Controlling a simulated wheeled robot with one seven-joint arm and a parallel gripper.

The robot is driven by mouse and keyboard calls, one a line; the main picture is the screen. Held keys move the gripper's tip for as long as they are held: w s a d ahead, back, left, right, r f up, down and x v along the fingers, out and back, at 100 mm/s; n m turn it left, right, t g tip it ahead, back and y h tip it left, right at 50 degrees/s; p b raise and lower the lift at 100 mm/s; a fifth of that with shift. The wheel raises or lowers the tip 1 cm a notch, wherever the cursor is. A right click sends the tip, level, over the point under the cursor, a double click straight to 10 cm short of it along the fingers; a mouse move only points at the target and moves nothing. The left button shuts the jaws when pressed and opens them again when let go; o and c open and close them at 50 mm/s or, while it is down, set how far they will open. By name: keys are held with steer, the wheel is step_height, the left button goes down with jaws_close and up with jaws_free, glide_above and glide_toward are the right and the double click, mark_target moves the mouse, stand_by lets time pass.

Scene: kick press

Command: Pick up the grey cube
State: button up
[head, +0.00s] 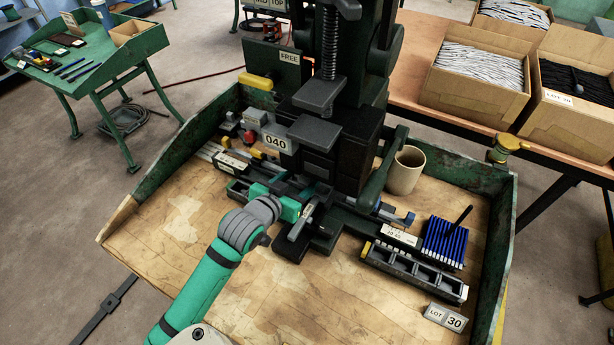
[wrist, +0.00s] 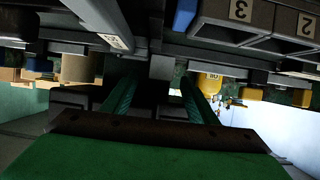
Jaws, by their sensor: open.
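My teal gripper (head: 306,209) reaches in low at the front of the press, among the dark fixtures on the wooden bench top. In the wrist view its two dark green fingers (wrist: 161,98) stand apart, with no object clearly held between them. A small grey block face (wrist: 162,67) shows just beyond and between the fingertips. I cannot tell for sure that it is the grey cube, or whether the fingers touch it. In the head view no separate grey cube can be picked out; the gripper and the press parts hide that spot.
The press (head: 345,150) rises right behind the gripper. A beige cup (head: 405,172), a blue-slotted block (head: 443,243) and a grey compartment tray (head: 414,272) stand to the right. Dark rails hang close over the fingers in the wrist view. The front left bench top (head: 170,235) is bare.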

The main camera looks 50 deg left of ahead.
steer(key=shift+x, duration=1.45)
steer(key=c, duration=1.3)
steer(key=shift+r, duration=0.1)
